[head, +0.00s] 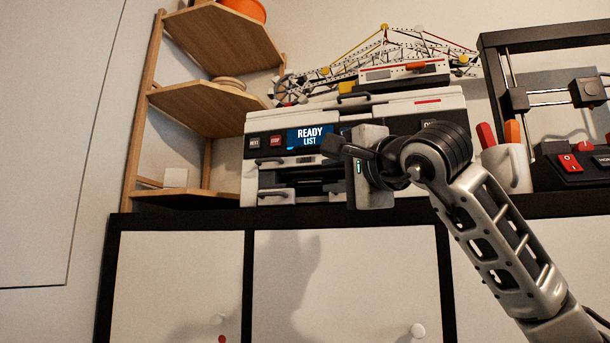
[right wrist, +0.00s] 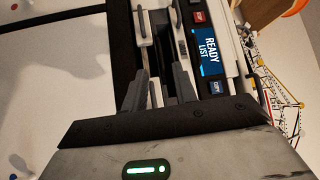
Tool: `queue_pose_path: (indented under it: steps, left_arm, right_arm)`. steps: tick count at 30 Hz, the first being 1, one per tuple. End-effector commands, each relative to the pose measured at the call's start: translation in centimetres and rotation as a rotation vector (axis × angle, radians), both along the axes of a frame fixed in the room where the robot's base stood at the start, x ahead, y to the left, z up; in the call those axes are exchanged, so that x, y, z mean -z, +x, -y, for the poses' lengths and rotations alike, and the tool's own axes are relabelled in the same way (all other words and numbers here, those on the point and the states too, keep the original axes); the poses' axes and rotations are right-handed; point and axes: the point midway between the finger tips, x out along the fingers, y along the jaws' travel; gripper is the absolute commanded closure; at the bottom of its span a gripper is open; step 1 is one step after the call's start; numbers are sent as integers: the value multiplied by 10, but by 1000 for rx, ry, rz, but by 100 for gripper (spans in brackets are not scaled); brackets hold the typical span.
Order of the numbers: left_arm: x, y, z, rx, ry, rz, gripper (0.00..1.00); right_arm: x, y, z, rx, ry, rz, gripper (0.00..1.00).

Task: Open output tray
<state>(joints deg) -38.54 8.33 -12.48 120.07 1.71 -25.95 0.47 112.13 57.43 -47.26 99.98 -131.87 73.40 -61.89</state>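The white printer (head: 257,122) stands on the cabinet top, its blue screen (head: 308,138) reading "READY LIST". Its front has an upper handle (head: 270,161) and a lower tray-like front with a handle (head: 276,194); which is the output tray is not marked. Handles also show in the right wrist view (right wrist: 143,25). My right gripper (head: 336,148) is in front of the printer's middle and hides part of its front. In the right wrist view its fingers (right wrist: 158,85) are apart, pointing at the printer front; contact cannot be told. My left gripper is not in view.
A crane model (head: 375,65) lies on top of the printer. A wooden shelf (head: 205,107) stands to the left. A cup with pens (head: 505,168) and a black-framed machine (head: 545,45) are to the right. The dark cabinet top (head: 180,220) runs below.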

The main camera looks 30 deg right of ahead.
Motion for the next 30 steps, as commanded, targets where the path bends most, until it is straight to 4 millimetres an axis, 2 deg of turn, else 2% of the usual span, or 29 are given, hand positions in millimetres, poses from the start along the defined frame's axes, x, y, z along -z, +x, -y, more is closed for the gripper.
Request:
queue_pose_path:
  steps: [1,6,12,18,27,30]
  left_arm:
    - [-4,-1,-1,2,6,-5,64]
    - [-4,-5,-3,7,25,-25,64]
    - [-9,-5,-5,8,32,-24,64]
    - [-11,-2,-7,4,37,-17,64]
    - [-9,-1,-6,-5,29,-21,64]
    - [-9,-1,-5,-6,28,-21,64]
  right_arm:
    - [-4,12,0,-2,2,-4,72]
    - [-9,49,3,-2,2,-3,72]
    - [-13,81,5,-2,2,-1,72]
    - [-13,97,6,-3,1,1,72]
    - [-12,99,6,-3,1,1,72]
    - [-13,98,6,-3,0,2,100]
